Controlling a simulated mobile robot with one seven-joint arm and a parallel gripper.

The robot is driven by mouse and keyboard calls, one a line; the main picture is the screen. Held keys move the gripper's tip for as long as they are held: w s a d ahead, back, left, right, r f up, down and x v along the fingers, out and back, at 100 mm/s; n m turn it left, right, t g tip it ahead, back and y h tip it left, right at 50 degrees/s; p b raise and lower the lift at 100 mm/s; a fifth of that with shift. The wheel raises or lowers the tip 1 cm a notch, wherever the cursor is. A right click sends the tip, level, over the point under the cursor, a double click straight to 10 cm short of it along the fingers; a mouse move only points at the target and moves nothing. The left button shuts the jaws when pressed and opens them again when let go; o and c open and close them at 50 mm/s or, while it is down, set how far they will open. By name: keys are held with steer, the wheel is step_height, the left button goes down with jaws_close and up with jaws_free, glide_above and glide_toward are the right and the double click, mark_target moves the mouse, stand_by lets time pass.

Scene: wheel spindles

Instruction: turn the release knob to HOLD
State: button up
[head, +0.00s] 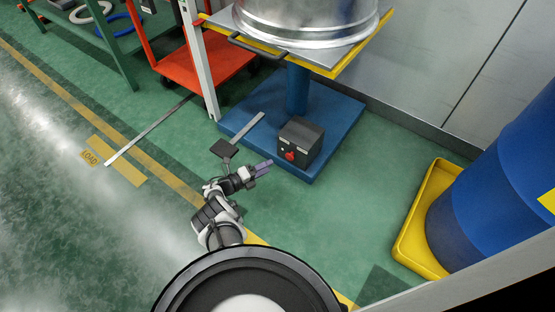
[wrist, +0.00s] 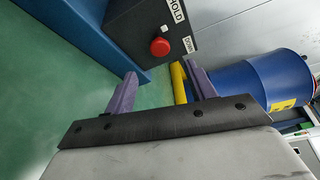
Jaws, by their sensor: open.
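The red release knob (head: 290,155) sits on the front of a dark control box (head: 303,131) on the blue lift base. In the wrist view the round red knob (wrist: 160,47) shows just beyond my fingertips, with a HOLD label (wrist: 178,10) above right and a DOWN label (wrist: 188,44) to its right. Where the knob points cannot be made out. My gripper (head: 265,168) is open and empty, low over the floor, just left of the knob and apart from it. In the wrist view its two purple fingers (wrist: 162,80) stand wide apart below the knob.
The blue base plate (head: 335,125) carries a column and a platform (head: 315,62) with a metal drum above the box. A foot pedal (head: 223,149) lies left of it. A blue barrel (head: 490,190) stands in a yellow tray (head: 412,235) at right. Green floor between is clear.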

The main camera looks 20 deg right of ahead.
steer(key=v, duration=0.4)
stand_by(0.5)
